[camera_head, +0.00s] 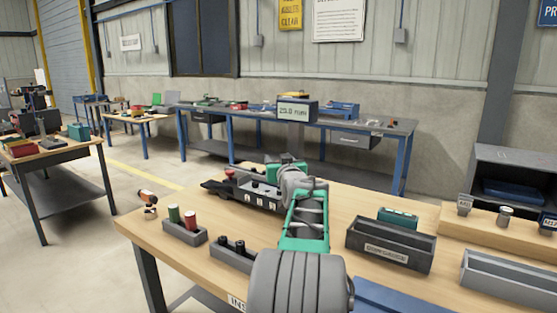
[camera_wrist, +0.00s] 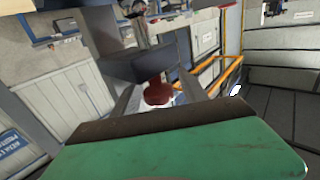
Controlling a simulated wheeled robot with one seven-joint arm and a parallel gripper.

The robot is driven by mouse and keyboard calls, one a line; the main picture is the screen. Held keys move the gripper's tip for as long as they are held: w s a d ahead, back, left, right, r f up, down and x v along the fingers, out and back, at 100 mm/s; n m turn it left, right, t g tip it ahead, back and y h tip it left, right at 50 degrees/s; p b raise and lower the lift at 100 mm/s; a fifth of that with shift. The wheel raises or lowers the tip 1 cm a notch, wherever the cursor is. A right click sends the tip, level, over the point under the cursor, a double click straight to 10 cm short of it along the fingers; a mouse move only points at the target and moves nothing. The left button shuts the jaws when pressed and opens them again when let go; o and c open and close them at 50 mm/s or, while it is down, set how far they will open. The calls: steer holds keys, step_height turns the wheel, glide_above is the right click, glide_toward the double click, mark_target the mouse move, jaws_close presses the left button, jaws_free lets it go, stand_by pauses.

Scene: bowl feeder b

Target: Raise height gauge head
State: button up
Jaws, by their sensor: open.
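A dark display box (camera_head: 297,110) reading 25.0 mm shows behind my arm in the head view; it looks like the height gauge readout. In the wrist view, a dark block (camera_wrist: 145,66) with a round red knob (camera_wrist: 158,93) lies ahead of my gripper (camera_wrist: 170,84). It may be the gauge head. The fingers are open, one on each side of the red knob in the picture; I see no clear contact. In the head view, my arm hides the fingertips and most of the gauge.
On the wooden bench, a long dark fixture (camera_head: 245,191) lies left of my arm. A bin with green and red cylinders (camera_head: 185,231) and a dark bin with black pegs (camera_head: 233,255) stand nearer.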

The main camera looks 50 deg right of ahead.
steer(key=shift+w+d, duration=0.1)
jaws_close()
stand_by(0.5)
stand_by(0.9)
